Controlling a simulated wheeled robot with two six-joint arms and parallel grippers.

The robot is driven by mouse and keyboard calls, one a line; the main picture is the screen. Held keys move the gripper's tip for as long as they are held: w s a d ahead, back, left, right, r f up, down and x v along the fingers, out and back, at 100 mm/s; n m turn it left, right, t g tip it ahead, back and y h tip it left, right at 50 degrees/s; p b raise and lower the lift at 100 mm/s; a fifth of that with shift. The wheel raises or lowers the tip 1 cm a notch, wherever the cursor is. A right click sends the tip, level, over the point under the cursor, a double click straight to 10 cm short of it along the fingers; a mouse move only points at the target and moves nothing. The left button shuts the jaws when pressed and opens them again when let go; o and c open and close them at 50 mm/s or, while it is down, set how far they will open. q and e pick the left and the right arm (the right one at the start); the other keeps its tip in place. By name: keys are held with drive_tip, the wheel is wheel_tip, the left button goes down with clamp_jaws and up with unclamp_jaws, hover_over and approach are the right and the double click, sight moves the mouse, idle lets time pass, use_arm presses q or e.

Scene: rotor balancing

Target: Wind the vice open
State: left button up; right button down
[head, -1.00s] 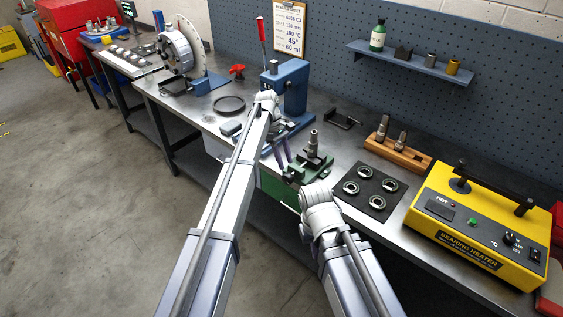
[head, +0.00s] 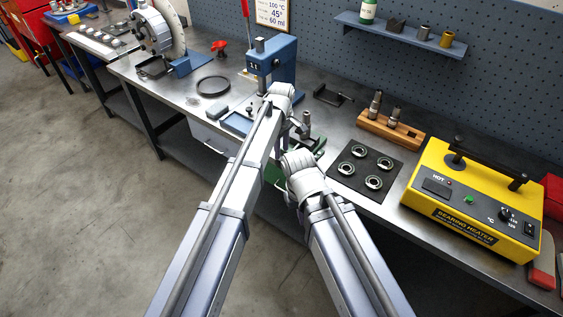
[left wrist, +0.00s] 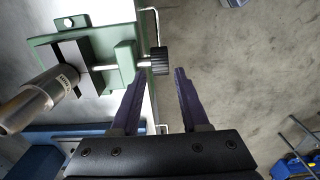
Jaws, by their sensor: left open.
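The green vice (left wrist: 125,58) shows in the left wrist view, with dark jaw plates, a light screw rod and a dark ribbed knob (left wrist: 159,61) at the rod's right end. A grey metal cylinder (left wrist: 38,98) with a label reaches over the jaw plates; I cannot tell whether they grip it. My left gripper (left wrist: 161,71) is open, its two dark fingers either side of the knob's near end, with gaps on both sides. In the head view the vice (head: 308,147) is mostly hidden behind my arms. My right gripper's fingers are hidden.
A dark mat (head: 352,183) with several bearing rings lies right of the vice, beside a yellow bearing heater (head: 470,200). A wooden block (head: 385,130) holds metal parts behind. A blue press (head: 272,65) stands behind the left arm. Open floor lies in front of the bench.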

sight(282, 158)
use_arm(q)
wheel_tip(282, 158, down, 6)
drive_tip(key=b, duration=0.4)
drive_tip(key=shift+r+b, duration=0.2)
drive_tip(key=shift+b, duration=0.15)
clamp_jaws()
